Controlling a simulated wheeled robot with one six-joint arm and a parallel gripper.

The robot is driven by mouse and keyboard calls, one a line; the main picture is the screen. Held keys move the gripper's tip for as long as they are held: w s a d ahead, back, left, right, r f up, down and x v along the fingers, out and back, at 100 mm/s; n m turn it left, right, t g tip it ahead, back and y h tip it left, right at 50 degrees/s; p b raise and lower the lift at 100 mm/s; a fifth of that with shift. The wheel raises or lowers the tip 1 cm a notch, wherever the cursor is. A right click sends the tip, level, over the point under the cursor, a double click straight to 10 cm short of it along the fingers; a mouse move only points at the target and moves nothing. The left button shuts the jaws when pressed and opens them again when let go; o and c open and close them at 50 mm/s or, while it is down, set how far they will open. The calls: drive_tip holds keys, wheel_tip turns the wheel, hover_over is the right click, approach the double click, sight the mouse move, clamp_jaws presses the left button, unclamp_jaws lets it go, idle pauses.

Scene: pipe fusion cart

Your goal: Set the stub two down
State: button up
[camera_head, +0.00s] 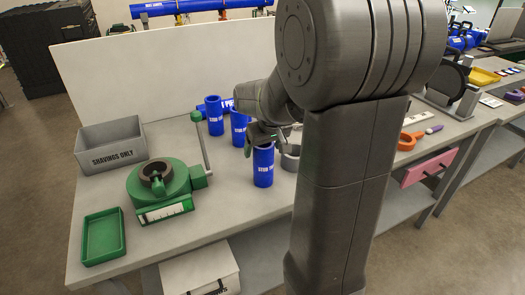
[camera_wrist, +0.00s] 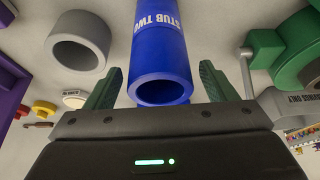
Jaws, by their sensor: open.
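Stub two (camera_wrist: 160,45) is a blue pipe piece with white lettering. In the wrist view its open end faces me, between the two green fingers of my gripper (camera_wrist: 158,82). The fingers are spread, with a visible gap on each side of the pipe. In the head view the same blue stub (camera_head: 263,170) stands upright on the bench (camera_head: 235,208), directly below my gripper (camera_head: 262,138). My arm hides part of the bench to the right.
More blue stubs (camera_head: 215,116) stand behind, towards the white back panel (camera_head: 150,70). A grey ring (camera_head: 291,160) is close on the right of stub two. A green clamp device (camera_head: 160,188), a green tray (camera_head: 104,238) and a grey shavings bin (camera_head: 112,148) are left. Bench in front is clear.

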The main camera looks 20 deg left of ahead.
drive_tip(key=v, duration=0.9)
drive_tip(key=shift+r, duration=0.3)
drive_tip(key=shift+s+d, duration=0.1)
drive_tip(key=shift+s, duration=0.05)
